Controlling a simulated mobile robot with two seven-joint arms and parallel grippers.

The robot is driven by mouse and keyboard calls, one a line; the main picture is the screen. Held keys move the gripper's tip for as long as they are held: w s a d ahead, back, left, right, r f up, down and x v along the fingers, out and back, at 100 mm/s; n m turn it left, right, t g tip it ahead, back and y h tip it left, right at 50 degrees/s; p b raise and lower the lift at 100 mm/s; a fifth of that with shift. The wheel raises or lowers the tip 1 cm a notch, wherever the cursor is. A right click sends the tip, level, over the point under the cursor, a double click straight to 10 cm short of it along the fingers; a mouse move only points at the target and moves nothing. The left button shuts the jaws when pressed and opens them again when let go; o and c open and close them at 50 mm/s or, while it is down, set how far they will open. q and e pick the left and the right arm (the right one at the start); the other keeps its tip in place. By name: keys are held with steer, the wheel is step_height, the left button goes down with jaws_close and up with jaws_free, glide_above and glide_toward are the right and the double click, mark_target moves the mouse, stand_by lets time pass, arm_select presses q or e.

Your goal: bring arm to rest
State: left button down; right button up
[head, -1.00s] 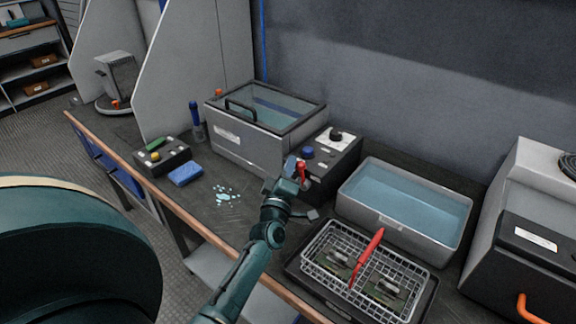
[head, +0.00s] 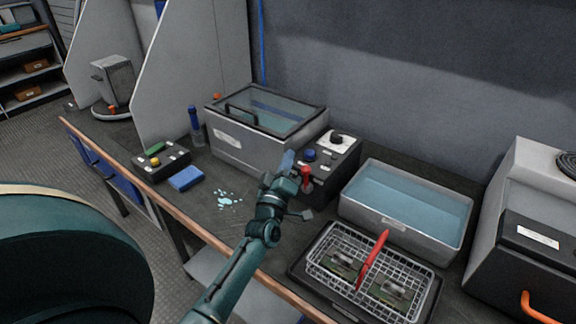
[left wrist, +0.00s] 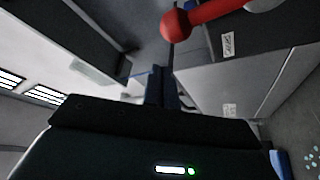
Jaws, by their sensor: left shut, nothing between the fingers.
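My left gripper (head: 287,162) is shut and empty above the bench, just left of a red-knobbed lever (head: 306,174) on the front of a dark control box (head: 328,160). In the left wrist view its shut fingers (left wrist: 158,85) point away from the camera, and the red knob (left wrist: 176,25) shows close by at the top. I see no contact between the fingers and the lever. My right gripper is not in view.
A lidded grey tank (head: 265,150) stands behind the gripper. A water-filled tub (head: 392,222) and a wire basket (head: 420,270) with a red handle are to the right. A blue sponge (head: 185,179) and wet drops (head: 228,200) lie left.

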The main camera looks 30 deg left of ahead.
arm_select(q)
steer(key=b+v, duration=0.1)
steer(key=v, duration=0.9)
steer(key=shift+r, duration=0.3)
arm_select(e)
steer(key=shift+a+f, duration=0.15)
